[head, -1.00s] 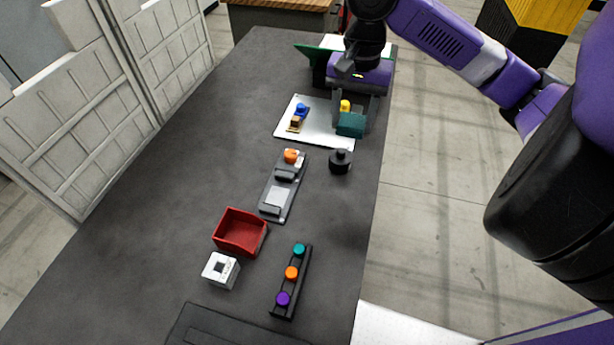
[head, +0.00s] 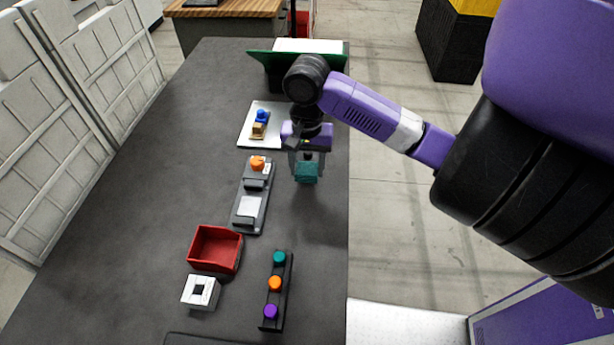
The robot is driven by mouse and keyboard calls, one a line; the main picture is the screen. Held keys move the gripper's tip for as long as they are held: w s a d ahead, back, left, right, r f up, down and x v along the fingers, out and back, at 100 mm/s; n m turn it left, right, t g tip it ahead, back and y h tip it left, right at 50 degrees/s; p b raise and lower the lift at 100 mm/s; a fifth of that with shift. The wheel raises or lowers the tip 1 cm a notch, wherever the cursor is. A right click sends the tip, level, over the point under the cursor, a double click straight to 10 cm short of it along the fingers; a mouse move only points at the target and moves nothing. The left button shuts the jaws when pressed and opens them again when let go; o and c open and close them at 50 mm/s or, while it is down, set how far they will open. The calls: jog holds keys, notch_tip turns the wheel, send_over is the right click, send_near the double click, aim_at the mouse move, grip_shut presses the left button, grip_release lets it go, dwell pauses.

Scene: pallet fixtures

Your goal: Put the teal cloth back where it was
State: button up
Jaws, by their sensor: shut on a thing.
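The teal cloth (head: 306,172) is a small folded block held between the fingers of my gripper (head: 307,160) in the head view. My gripper points down and is shut on it, near the right edge of the dark table. The cloth appears to be above the table; the exact gap is hard to tell. The white plate (head: 247,137) is behind and to the left, partly covered by my gripper.
A grey fixture with an orange knob (head: 257,163) stands left of my gripper. Nearer are a red bin (head: 215,250), a white block with a dark square hole (head: 201,292) and a rack with teal, orange and purple knobs (head: 275,284). A green-edged stand (head: 262,60) is at the far end.

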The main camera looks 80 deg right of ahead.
aim_at(307, 170)
jog(key=shift+f, duration=1.95)
jog(key=shift+f, duration=0.1)
jog(key=o, duration=1.3)
